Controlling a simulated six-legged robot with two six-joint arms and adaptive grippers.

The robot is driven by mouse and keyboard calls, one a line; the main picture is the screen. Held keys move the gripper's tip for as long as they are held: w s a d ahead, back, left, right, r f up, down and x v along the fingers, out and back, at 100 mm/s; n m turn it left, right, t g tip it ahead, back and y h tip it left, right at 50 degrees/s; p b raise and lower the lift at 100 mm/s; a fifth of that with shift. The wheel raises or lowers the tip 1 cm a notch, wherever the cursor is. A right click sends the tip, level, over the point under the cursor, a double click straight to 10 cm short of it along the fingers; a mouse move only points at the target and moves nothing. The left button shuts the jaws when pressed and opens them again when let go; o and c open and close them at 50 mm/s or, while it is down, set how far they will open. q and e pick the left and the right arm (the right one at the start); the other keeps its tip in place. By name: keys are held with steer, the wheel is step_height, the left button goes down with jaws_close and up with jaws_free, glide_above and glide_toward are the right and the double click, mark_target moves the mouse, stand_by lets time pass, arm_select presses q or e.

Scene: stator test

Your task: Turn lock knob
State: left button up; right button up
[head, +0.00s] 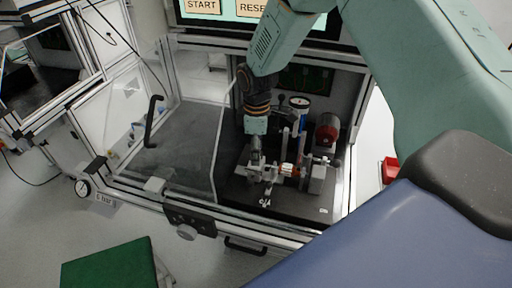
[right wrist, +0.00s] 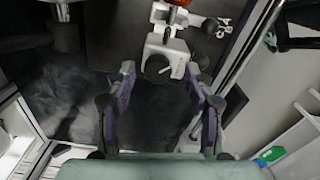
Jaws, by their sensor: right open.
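A dark round knob (right wrist: 157,68) sits on the front of a light grey clamp block (right wrist: 165,50) in the right wrist view. I take it as the lock knob; it is too small to make out in the head view. My right gripper (right wrist: 161,75) is open, with one fingertip on each side of the knob in the picture. I cannot tell whether either finger touches it. In the head view my right gripper (head: 255,152) points down into the test cabinet, close to the grey fixture (head: 262,172). My left gripper is not in view.
The clear door (head: 185,125) with a black handle (head: 153,120) is at the left. A grey round knob (head: 187,232) is on the front frame. A screen (head: 250,10) hangs above.

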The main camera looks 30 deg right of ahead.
steer(key=shift+d, duration=0.1)
steer(key=shift+c, duration=0.6)
steer(key=shift+w, duration=0.1)
steer(key=c, duration=0.4)
jaws_close()
